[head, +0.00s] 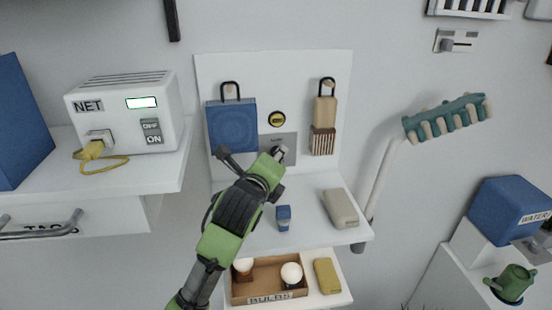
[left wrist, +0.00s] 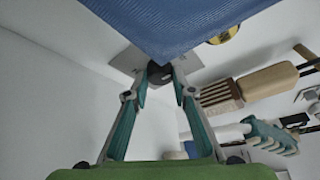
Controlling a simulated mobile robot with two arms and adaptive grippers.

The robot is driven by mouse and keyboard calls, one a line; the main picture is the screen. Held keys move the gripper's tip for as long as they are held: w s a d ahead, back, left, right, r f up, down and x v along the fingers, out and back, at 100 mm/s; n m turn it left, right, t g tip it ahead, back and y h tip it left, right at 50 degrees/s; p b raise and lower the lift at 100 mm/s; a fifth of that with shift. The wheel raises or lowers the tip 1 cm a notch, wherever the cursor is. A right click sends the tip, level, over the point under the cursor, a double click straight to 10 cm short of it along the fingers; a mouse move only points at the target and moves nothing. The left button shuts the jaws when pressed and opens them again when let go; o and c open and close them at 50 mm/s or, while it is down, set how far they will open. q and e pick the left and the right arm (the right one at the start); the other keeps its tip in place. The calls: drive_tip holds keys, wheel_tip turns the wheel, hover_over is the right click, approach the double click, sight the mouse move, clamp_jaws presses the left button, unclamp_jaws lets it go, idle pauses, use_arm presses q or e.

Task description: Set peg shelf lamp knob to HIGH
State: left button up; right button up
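The shelf lamp's control is a grey plate (head: 290,141) on the white peg panel, below a round yellow-and-black dial. Its lettering is too small or covered to read. A dark knob (left wrist: 160,73) stands out from the plate (left wrist: 131,60) in the left wrist view. My left gripper (head: 280,153) reaches up from below to the plate. In the left wrist view its fingertips (left wrist: 161,78) converge on the knob from both sides and appear to touch it. The knob's exact setting cannot be read. My right gripper is in neither view.
A blue bag (head: 231,126) hangs just left of the plate and fills the top of the wrist view. A tan brush (head: 325,110) hangs to the right. A blue object (head: 283,217) and a beige case (head: 340,208) lie on the shelf (head: 308,238) below.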

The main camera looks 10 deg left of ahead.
use_arm(q)
drive_tip(key=shift+r, duration=0.1)
drive_tip(key=m, duration=0.1)
drive_tip(key=m+g+y, duration=0.1)
drive_tip(key=shift+w+r+m, duration=0.1)
drive_tip(key=shift+r+m, duration=0.05)
drive_tip(key=shift+m, duration=0.15)
drive_tip(key=shift+d+m+g+y, duration=0.15)
drive_tip(key=shift+m+g+y, duration=0.6)
drive_tip(key=shift+m, duration=0.25)
drive_tip(key=o, duration=1.1)
drive_tip(key=v, duration=1.2)
